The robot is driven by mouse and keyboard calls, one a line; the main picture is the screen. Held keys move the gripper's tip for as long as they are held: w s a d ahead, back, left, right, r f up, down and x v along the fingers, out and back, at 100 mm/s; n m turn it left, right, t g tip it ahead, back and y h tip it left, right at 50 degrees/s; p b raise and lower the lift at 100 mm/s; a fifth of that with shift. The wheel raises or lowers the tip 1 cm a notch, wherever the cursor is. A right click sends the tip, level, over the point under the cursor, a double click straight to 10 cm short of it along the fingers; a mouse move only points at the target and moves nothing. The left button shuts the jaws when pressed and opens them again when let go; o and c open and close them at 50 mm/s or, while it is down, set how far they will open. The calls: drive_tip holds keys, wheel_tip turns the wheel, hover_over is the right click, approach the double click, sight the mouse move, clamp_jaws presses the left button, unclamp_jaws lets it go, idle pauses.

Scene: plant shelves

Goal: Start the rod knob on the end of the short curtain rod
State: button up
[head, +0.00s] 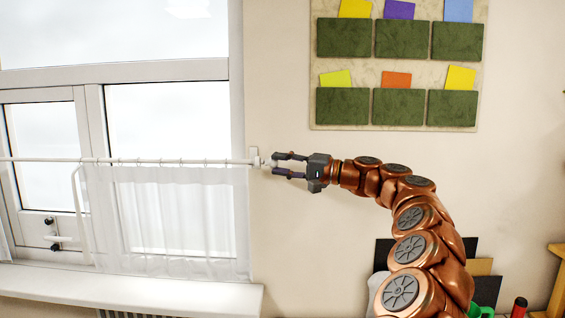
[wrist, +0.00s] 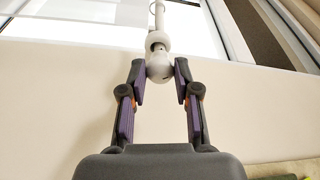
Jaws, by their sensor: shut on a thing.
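The short curtain rod (head: 200,161) is white and runs level across the window, with its right end by a small bracket (head: 254,157) on the wall. My gripper (head: 279,164) is at that end, coming from the right. In the wrist view my gripper (wrist: 160,82) is shut on the white round rod knob (wrist: 160,67), with a purple-padded finger on each side. The knob is in line with the rod (wrist: 159,20) and close against its end. Whether the knob is on the end or only touching it cannot be told.
A white sheer curtain (head: 165,212) hangs from the rod on rings, above the window sill (head: 130,291). A wall organizer with green pockets (head: 400,106) hangs above my arm. Dark folders (head: 470,246) and other items stand at the lower right. The wall between is bare.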

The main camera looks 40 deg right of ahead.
drive_tip(key=shift+r+m+p, duration=0.1)
drive_tip(key=shift+m+p, duration=0.9)
drive_tip(key=shift+p, duration=0.75)
drive_tip(key=shift+r+g, duration=0.1)
drive_tip(key=shift+g, duration=0.2)
drive_tip(key=shift+r+m+g+h+p, duration=0.1)
drive_tip(key=shift+m+g+h+p, duration=0.25)
drive_tip(key=shift+m, duration=1.05)
drive_tip(key=shift+r+m+g+h, duration=0.2)
drive_tip(key=shift+m+g, duration=0.25)
drive_tip(key=shift+m, duration=0.75)
